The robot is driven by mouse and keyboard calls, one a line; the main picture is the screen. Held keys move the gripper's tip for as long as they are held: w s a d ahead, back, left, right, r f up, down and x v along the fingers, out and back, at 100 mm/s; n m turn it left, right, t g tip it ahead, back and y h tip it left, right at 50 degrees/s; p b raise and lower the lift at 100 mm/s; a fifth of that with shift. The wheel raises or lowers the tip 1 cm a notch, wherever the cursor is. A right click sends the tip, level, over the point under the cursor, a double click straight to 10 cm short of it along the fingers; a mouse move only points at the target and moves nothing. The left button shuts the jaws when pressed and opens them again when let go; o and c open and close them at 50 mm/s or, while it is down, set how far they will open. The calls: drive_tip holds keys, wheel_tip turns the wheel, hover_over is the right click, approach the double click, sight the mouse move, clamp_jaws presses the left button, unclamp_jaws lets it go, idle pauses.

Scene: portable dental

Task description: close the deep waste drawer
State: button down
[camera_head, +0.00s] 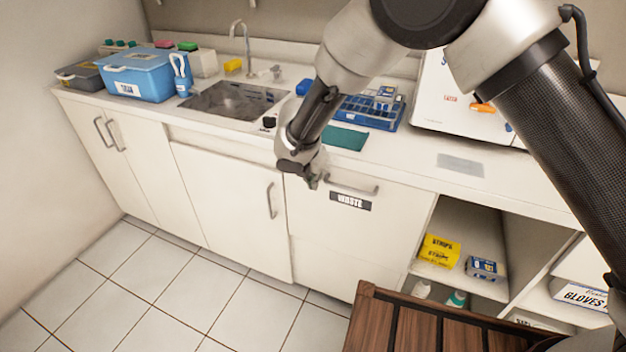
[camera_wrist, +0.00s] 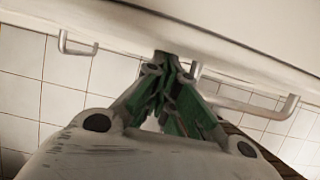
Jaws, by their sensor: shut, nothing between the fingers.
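The waste drawer (camera_head: 330,235) has a white front with a black WASTE label (camera_head: 350,202) and a bar handle (camera_head: 352,186) near its top edge. In the head view its front looks about flush with the cabinet; I cannot tell whether a small gap is left. My gripper (camera_head: 313,180) is shut and empty, at the upper left of the drawer front beside the handle's left end. In the wrist view the green fingertips (camera_wrist: 168,62) meet or nearly touch the white front (camera_wrist: 190,28), with the drawer handle (camera_wrist: 260,103) to their right.
A white cabinet door (camera_head: 225,205) with a vertical handle (camera_head: 271,200) stands left of the drawer. A brown wooden slatted surface (camera_head: 400,325) lies in the foreground. The tiled floor at left is clear.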

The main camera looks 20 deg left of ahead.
drive_tip(key=shift+w+r, duration=0.1)
drive_tip(key=shift+w, duration=0.15)
